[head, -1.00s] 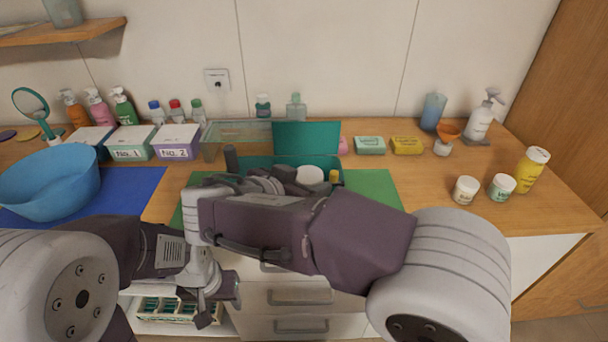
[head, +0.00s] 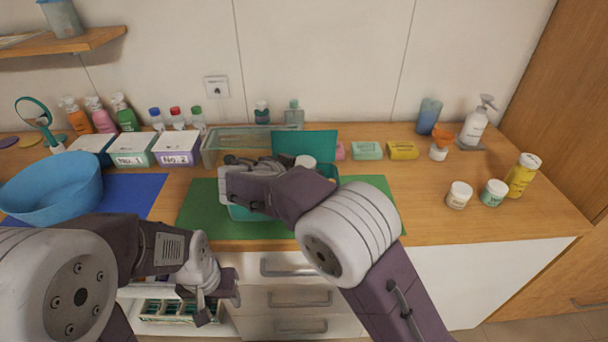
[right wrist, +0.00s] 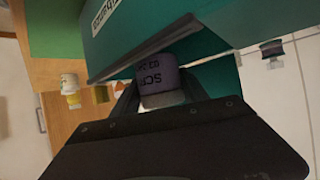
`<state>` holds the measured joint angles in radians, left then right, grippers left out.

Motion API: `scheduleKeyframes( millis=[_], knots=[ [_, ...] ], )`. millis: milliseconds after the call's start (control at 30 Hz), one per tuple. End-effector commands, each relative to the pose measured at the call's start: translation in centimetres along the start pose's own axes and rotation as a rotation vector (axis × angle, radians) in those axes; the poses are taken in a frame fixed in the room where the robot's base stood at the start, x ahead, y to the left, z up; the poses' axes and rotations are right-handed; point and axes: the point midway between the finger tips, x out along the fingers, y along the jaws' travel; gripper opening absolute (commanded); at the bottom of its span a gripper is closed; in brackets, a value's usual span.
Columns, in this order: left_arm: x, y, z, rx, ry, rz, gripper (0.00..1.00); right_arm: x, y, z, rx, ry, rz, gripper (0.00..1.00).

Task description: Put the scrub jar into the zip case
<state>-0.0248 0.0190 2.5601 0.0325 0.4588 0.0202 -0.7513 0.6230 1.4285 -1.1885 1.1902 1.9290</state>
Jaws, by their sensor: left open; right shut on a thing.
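The teal zip case (head: 306,144) stands open on the green mat, its lid raised at the back. My right forearm covers much of its body in the head view. In the right wrist view, my right gripper (right wrist: 158,92) is shut on the scrub jar (right wrist: 156,84), which has a purple-grey body with dark lettering and a white part towards the camera. The jar is close to the teal wall of the case (right wrist: 125,45); I cannot tell how deep it sits. My right gripper (head: 238,172) is over the case in the head view. My left gripper (head: 222,296) is open and empty, low before the drawers.
A white-lidded item (head: 305,162) shows by the case's raised lid. A blue basin (head: 50,185) stands left, labelled boxes (head: 177,148) behind. White jars (head: 459,194) and a yellow bottle (head: 522,176) stand right. The counter right of the green mat (head: 385,190) has free room.

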Motion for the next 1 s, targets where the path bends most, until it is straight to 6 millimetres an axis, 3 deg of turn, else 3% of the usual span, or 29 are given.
scheduleKeyframes(
  millis=[167, 1000],
  knots=[
    [-0.6, 0.0, -0.1, 0.0, 0.0, 0.0, 0.52, 1.2, -0.2, 1.6, -0.002, 0.0, 0.001, 0.07],
    [1.6, 0.0, 0.2, 0.0, 0.0, 0.0, 0.52, 1.9, -0.2, 3.1, -0.002, -0.004, 0.003, 0.07]
  ],
)
